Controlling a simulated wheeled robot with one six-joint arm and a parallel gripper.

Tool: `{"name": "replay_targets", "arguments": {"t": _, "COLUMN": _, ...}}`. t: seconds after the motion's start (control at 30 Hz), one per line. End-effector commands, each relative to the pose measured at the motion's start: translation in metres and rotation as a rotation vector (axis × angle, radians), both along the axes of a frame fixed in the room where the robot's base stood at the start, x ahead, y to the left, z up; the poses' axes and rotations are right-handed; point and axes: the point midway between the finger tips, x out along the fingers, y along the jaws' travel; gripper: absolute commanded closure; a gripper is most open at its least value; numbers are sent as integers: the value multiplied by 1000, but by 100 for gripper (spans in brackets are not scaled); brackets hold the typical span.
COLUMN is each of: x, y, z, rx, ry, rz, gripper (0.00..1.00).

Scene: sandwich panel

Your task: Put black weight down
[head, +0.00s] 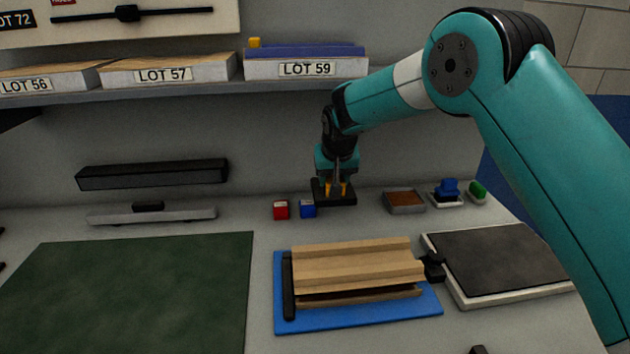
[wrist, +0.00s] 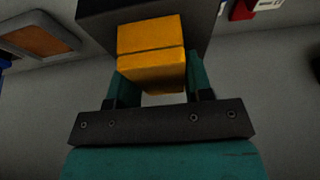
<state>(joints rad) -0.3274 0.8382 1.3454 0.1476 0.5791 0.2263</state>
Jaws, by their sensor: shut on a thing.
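The black weight (head: 346,200) is a dark block with a yellow grip on top, at the back of the counter just right of the blue cube. My gripper (head: 337,184) points down over it, with its fingers closed on the yellow grip. The wrist view shows the yellow grip (wrist: 152,68) between the teal fingers, with the black body (wrist: 201,18) beyond it. The weight looks level and low at the counter surface. I cannot tell whether its underside touches the counter.
A blue cube (head: 307,208) and a red cube (head: 281,209) stand just left of the weight. A brown-filled tray (head: 404,209) lies to the right. Wooden panels (head: 350,268) rest on a blue board (head: 397,313) in front. A shelf (head: 200,92) runs above at the back left.

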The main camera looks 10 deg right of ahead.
Motion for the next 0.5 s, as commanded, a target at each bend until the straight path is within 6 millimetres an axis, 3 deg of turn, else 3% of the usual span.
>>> {"name": "replay_targets", "arguments": {"t": 0.2, "x": 23, "y": -38, "z": 5, "rx": 1, "ry": -8, "rz": -1, "gripper": 100}}
{"name": "replay_targets", "arguments": {"t": 0.5, "x": 42, "y": -70, "z": 5, "rx": 1, "ry": -9, "rz": 0, "gripper": 100}}
